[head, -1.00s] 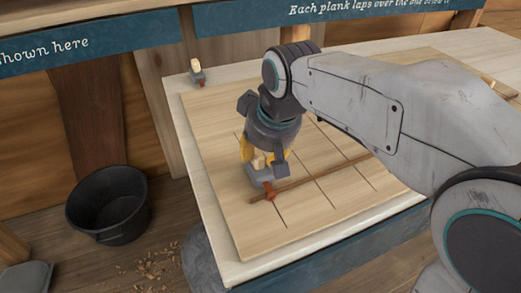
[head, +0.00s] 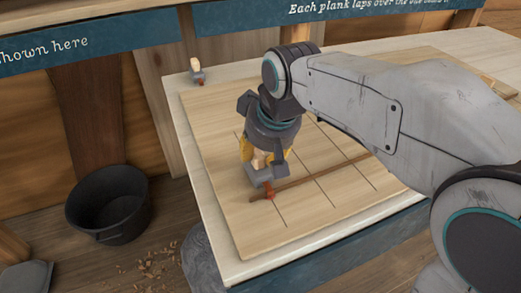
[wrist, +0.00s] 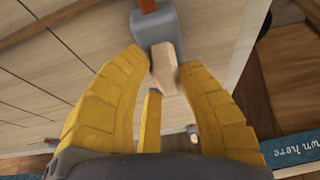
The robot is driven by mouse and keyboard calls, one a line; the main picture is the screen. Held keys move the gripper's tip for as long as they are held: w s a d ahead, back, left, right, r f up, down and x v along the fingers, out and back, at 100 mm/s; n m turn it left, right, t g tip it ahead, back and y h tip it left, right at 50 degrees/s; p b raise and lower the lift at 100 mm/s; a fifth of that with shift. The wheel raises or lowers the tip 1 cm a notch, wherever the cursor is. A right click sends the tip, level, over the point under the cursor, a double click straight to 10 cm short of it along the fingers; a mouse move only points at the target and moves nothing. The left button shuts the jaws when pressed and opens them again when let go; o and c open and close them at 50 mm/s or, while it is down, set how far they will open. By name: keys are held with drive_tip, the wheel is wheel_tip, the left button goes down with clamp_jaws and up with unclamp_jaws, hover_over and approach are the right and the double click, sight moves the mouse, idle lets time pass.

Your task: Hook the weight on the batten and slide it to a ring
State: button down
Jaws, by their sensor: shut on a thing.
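My gripper (head: 258,155) points down over the left end of the wooden board, with its yellow fingers shut on the pale wooden handle of a weight. The weight (head: 265,174) is a grey block with an orange-red hook (head: 269,190). The hook is at the left end of the thin brown batten (head: 315,178); I cannot tell if it touches the batten or the batten's top. In the wrist view the weight (wrist: 157,28) and its pale handle (wrist: 165,70) show between the fingertips. The batten crosses dark lines on the board. I cannot make out a ring.
A second similar weight (head: 197,72) stands at the bench's back left corner. The board (head: 225,205) lies on a pale bench (head: 225,260). A black bucket (head: 108,205) and wood shavings (head: 160,260) are on the floor at left. My arm hides the board's right part.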

drive_tip(key=c, duration=0.9)
unclamp_jaws()
drive_tip(key=shift+o, duration=0.3)
drive_tip(key=shift+s+f, duration=0.1)
drive_tip(key=v, duration=1.2)
drive_tip(key=shift+r, duration=0.25)
wheel_tip(320, 180, up, 7)
drive_tip(key=p, duration=0.7)
drive_tip(key=shift+f, duration=0.15)
